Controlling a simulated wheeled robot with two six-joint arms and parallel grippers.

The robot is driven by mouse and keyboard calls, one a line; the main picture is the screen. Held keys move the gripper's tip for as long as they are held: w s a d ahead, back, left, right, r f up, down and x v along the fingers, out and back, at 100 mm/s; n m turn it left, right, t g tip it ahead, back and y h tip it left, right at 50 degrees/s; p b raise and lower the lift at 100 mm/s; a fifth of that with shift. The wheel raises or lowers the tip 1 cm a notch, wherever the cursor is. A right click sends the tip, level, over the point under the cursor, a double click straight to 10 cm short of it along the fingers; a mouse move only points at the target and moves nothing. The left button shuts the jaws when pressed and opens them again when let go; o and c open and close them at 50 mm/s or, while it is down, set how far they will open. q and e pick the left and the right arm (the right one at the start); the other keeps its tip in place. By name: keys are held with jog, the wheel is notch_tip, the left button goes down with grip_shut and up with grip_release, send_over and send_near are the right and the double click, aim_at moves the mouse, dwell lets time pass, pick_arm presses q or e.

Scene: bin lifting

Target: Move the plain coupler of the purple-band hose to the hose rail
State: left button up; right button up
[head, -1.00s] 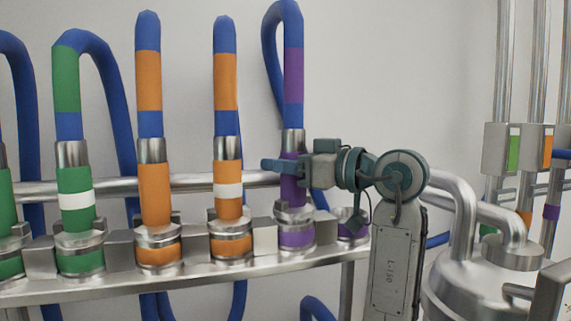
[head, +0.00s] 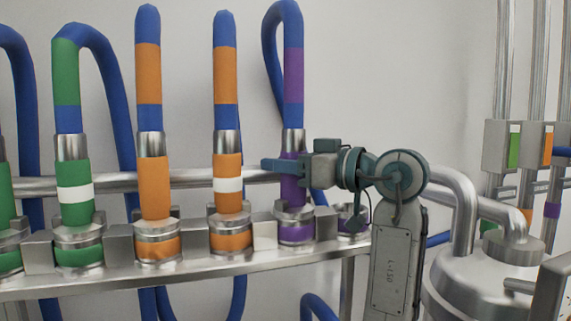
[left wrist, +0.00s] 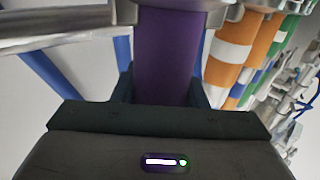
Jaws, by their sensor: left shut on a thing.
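The purple-band hose (head: 294,75) rises blue and purple from a metal collar and loops back behind. Its purple coupler (head: 293,192) stands upright at a purple-banded socket (head: 297,235) on the metal rack (head: 200,272); I cannot tell whether it is fully seated. No white band shows on it, though my gripper hides part. My left gripper (head: 277,164) is shut around the coupler from the right. In the left wrist view the purple sleeve (left wrist: 165,55) lies between the fingers. My right gripper is not in view.
Orange couplers (head: 153,187) and green couplers (head: 75,192) stand close along the rack to the left. A purple-banded socket (head: 352,220) is at the rack's right end. A steel tank (head: 480,280) with bent pipes and colour-marked vertical pipes (head: 503,150) stand right.

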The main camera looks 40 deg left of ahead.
pick_arm(q)
jog(key=o, duration=1.3)
jog(key=shift+c, duration=0.2)
jog(key=shift+w+d+f+b, duration=0.15)
jog(key=shift+d+b, duration=0.1)
jog(key=shift+d, duration=0.15)
jog(key=shift+w+d+f+b, duration=0.1)
jog(key=shift+d+b, duration=0.1)
jog(key=shift+d, duration=0.2)
jog(key=b+v, duration=0.2)
jog(key=v, duration=0.7)
jog(key=shift+d+r+b, duration=0.15)
jog(key=shift+r+b, duration=0.05)
jog(key=shift+b, duration=0.2)
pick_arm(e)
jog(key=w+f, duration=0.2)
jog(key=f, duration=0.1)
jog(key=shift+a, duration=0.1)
pick_arm(q)
jog(key=shift+s, duration=0.1)
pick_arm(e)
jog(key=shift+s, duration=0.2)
